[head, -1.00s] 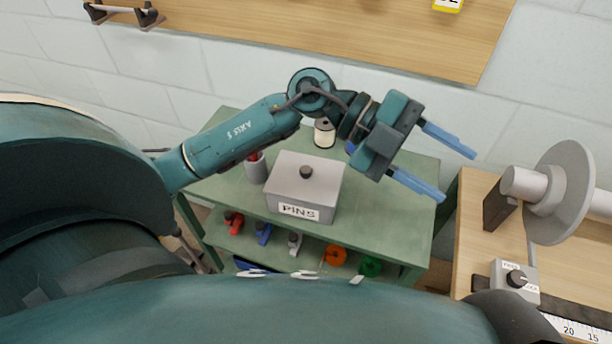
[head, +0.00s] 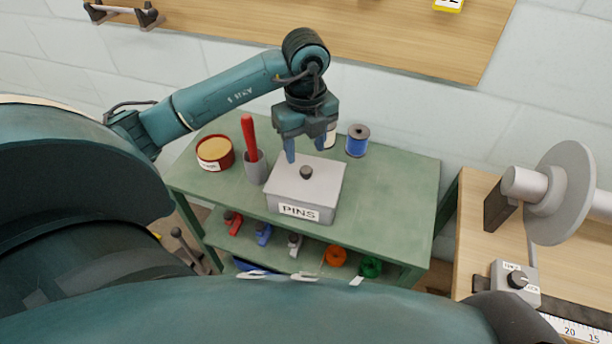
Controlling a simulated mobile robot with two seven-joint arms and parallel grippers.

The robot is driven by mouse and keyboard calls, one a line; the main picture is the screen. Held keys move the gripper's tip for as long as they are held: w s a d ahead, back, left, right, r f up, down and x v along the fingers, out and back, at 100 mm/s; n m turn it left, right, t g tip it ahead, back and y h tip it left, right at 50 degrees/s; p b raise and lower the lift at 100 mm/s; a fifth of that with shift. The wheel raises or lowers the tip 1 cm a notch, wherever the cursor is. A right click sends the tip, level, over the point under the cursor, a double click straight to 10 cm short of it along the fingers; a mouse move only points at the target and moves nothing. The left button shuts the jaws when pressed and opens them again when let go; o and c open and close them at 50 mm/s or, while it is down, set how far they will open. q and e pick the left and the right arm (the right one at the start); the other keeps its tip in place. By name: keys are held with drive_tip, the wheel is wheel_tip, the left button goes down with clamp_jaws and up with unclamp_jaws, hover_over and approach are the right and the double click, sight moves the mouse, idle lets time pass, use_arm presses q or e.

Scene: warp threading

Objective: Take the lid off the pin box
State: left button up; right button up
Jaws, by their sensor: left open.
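The grey pin box (head: 296,209), labelled PINS, stands on the green cart top in the head view. Its flat grey lid (head: 327,186) is on, with a dark round knob (head: 306,172) in the middle. My left gripper (head: 306,156) points down over the back part of the lid, close to the knob. Its two blue fingers are apart with nothing seen between them. I cannot tell the exact height of the fingertips above the lid. My right gripper is not in view.
On the green cart (head: 393,190) stand a blue thread spool (head: 357,141), a partly hidden pale spool, a grey cup (head: 255,168) with a red-handled tool, and a red round tin (head: 215,153). The cart's right side is clear. A wooden bench (head: 480,232) stands at right.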

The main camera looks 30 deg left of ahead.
sight(306, 169)
use_arm(q)
drive_tip(key=shift+f+p, duration=0.5)
drive_tip(key=shift+f, duration=2.5)
drive_tip(key=shift+c, duration=0.5)
clamp_jaws()
